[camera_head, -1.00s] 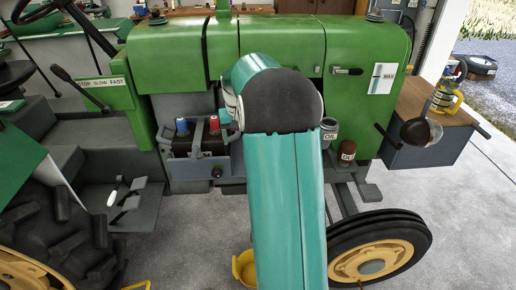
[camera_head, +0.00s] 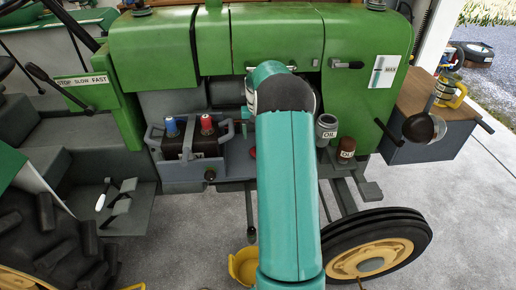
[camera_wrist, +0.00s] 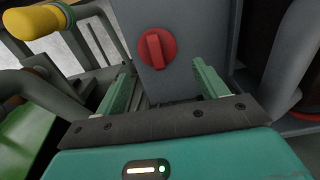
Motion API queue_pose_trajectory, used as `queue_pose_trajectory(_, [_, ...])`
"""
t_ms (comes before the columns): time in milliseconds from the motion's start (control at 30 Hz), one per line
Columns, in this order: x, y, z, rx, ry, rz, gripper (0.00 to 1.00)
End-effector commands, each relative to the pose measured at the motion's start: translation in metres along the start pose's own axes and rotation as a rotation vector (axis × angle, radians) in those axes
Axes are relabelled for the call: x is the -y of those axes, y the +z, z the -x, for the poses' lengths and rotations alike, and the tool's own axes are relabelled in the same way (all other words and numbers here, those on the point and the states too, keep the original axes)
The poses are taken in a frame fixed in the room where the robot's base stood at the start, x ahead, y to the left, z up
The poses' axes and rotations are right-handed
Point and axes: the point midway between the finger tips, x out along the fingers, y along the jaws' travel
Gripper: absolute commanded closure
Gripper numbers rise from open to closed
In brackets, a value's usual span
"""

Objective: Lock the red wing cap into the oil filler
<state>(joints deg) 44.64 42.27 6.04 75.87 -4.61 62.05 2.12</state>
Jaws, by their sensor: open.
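In the wrist view a round red cap with a raised wing bar (camera_wrist: 156,48) sits against a grey panel face. A small red patch (camera_head: 252,152) shows at the left edge of my arm in the head view; I cannot tell if it is the same thing. My gripper (camera_wrist: 161,68) is open and empty, its two green fingers pointing toward the panel, with the red cap just beyond and between their tips. In the head view my arm hides the gripper. A grey pot labelled OIL (camera_head: 326,130) stands right of the arm; I cannot tell if it is the filler.
A battery (camera_head: 190,142) with red and blue terminals sits left of my arm. A brown-red labelled jar (camera_head: 346,149) stands beside the pot. A yellow-ended lever (camera_wrist: 35,20) and grey pipes crowd the wrist view's left. A side bench (camera_head: 445,115) holds a yellow-handled jug.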

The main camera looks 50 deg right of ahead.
Motion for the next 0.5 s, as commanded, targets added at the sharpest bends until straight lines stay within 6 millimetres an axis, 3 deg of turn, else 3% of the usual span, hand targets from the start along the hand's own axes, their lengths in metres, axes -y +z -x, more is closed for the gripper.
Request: queue_pose_trajectory(500, [-0.004, 0.010, -0.046, 0.004, -0.001, 0.000, 0.28])
